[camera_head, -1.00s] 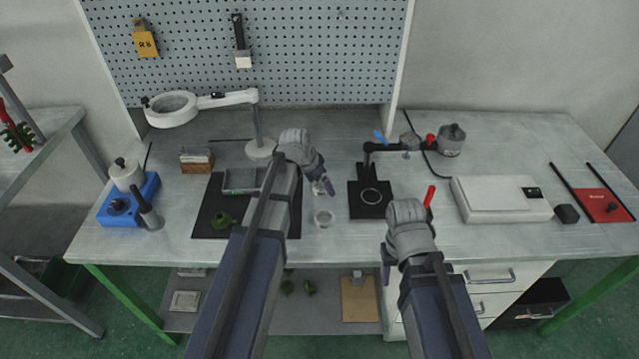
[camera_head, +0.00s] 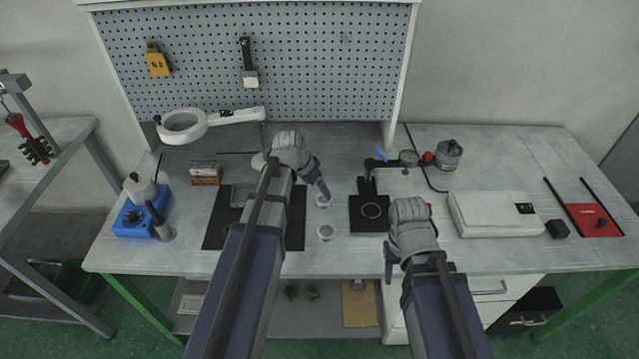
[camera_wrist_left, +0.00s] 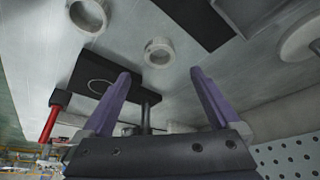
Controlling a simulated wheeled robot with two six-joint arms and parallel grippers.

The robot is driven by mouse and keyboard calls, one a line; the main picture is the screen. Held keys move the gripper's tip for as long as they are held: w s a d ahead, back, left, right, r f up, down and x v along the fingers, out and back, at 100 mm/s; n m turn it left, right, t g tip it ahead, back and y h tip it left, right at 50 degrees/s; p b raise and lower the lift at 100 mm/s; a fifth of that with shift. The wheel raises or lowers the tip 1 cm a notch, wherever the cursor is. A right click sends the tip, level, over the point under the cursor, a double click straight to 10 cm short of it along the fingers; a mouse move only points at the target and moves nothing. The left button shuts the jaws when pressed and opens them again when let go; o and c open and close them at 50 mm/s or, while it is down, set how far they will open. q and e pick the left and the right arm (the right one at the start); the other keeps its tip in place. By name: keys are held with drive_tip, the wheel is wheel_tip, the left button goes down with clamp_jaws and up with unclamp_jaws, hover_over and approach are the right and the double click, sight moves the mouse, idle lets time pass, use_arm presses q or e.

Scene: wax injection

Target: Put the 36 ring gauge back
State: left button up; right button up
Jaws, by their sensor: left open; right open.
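Two small pale rings stand on the bench in the head view: one farther back (camera_head: 324,201), one nearer the front (camera_head: 326,232). Both show in the left wrist view, one at the top left (camera_wrist_left: 88,15) and one ahead of the fingers (camera_wrist_left: 158,52). I cannot read a 36 on either. My left gripper (camera_head: 322,188) is by the far ring; in the wrist view its purple fingers (camera_wrist_left: 165,90) are spread with nothing between them. My right gripper (camera_head: 388,270) is open, low over the bench's front edge, and appears empty.
A black stand (camera_head: 369,226) with a circle on its plate is right of the rings. A black mat (camera_head: 296,225) lies left, partly behind my left arm. A magnifier lamp (camera_head: 183,124), a blue device (camera_head: 130,220) and a white box (camera_head: 494,215) stand farther out.

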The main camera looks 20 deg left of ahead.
use_arm(q)
drive_tip(key=d+p+v, duration=0.1)
drive_tip(key=p+v, duration=0.2)
drive_tip(key=v, duration=0.1)
drive_tip(key=s+d+n+g+y, duration=0.1)
drive_tip(key=s+d+g, duration=0.1)
drive_tip(key=s+d, duration=0.5)
drive_tip(key=s+d+f+n+g+y, duration=0.1)
drive_tip(key=s+d+g+y, duration=0.1)
drive_tip(key=s+d, duration=0.5)
drive_tip(key=s, duration=0.5)
drive_tip(key=shift+s+d+y, duration=0.3)
drive_tip(key=shift+s+d, duration=0.05)
use_arm(e)
wheel_tip(320, 180, up, 4)
use_arm(q)
drive_tip(key=shift+f, duration=0.1)
